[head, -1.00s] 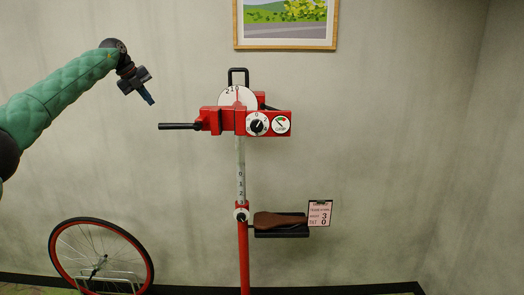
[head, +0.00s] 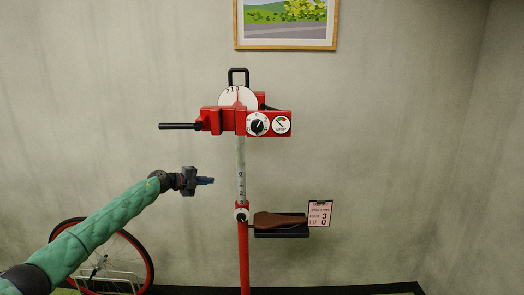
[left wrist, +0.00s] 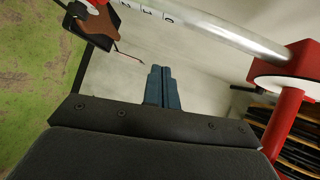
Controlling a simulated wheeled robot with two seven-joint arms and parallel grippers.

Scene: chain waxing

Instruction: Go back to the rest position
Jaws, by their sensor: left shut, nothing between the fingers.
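My left gripper (head: 207,181) is shut and empty in the head view. It points right, to the left of the stand's grey post (head: 240,165) and apart from it in the picture. In the left wrist view its two blue fingers (left wrist: 161,88) are together with nothing between them. My right gripper is not in view.
A red repair stand (head: 243,255) rises in the middle, with a red clamp head (head: 212,120) and black handle (head: 180,126). A brown saddle (head: 278,220) sits on a black tray (head: 282,232). A bicycle wheel (head: 149,265) leans lower left, partly behind my left arm.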

